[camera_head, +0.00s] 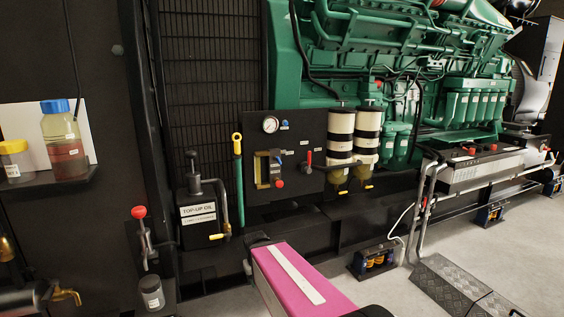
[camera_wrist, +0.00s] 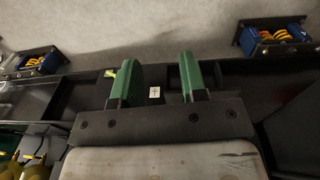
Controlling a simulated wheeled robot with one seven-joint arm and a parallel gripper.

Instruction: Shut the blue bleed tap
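A dark panel (camera_head: 258,187) stands low in front of the green engine. On it a small blue handle (camera_head: 275,153) sits just above a sight-glass fitting, and a small blue round part (camera_head: 284,127) sits beside the gauge. I cannot tell for sure which is the bleed tap, nor whether it is open or shut. My gripper (camera_wrist: 157,85) shows in the wrist view with its two green fingers wide apart and nothing between them. It points at the frame rail and floor. No blue tap shows in the wrist view, and the fingers are not clear in the head view.
The panel also carries a gauge (camera_head: 270,125) and a red-handled valve (camera_head: 308,160). Two filters (camera_head: 341,142) stand right of it. A top-up oil can (camera_head: 201,217) and a yellow-topped green pipe (camera_head: 238,175) stand left. A tread plate (camera_head: 450,290) lies on the floor.

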